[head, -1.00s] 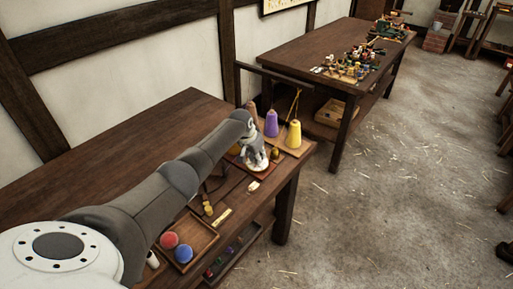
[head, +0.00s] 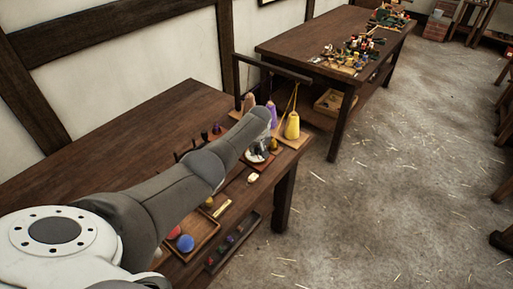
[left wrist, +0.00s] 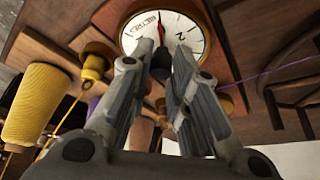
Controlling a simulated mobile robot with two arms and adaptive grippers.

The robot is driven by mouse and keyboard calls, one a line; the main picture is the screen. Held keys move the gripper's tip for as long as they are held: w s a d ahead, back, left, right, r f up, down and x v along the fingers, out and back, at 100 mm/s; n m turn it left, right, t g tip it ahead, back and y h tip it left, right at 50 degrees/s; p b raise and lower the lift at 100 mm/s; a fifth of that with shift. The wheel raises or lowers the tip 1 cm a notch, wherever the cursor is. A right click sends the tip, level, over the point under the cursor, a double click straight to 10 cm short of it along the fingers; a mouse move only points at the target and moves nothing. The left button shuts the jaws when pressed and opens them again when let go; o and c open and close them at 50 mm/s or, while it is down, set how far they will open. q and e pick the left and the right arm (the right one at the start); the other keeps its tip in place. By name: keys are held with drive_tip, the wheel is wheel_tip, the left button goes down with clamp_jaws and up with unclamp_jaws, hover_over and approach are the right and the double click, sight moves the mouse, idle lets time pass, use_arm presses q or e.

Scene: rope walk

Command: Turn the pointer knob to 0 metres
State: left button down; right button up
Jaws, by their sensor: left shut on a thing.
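The round white dial (left wrist: 188,30) has dark lettering and a numeral 2 near its right edge, in the left wrist view. It sits on a reddish-brown wooden board. A red pointer knob (left wrist: 161,30) stands at its middle, with a dark tip toward the top of the picture. My left gripper (left wrist: 162,55) is shut on this knob, its two fingers on either side; the fingers hide the lower dial. In the head view the dial (head: 255,157) is partly behind my left gripper (head: 260,147). My right gripper is not in view.
A yellow cone of thread (head: 292,126) and a purple one (head: 272,112) stand close behind the dial. A tray (head: 207,229) with red and blue balls is nearer on the workbench (head: 140,125). A second table (head: 330,45) with small items stands beyond.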

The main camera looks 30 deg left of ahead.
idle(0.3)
use_arm(q)
drive_tip(key=c, duration=1.4)
unclamp_jaws()
drive_tip(key=shift+o, duration=0.2)
drive_tip(key=shift+r, duration=0.1)
drive_tip(key=v, duration=1.1)
drive_tip(key=shift+r, duration=0.4)
drive_tip(key=shift+d, duration=0.15)
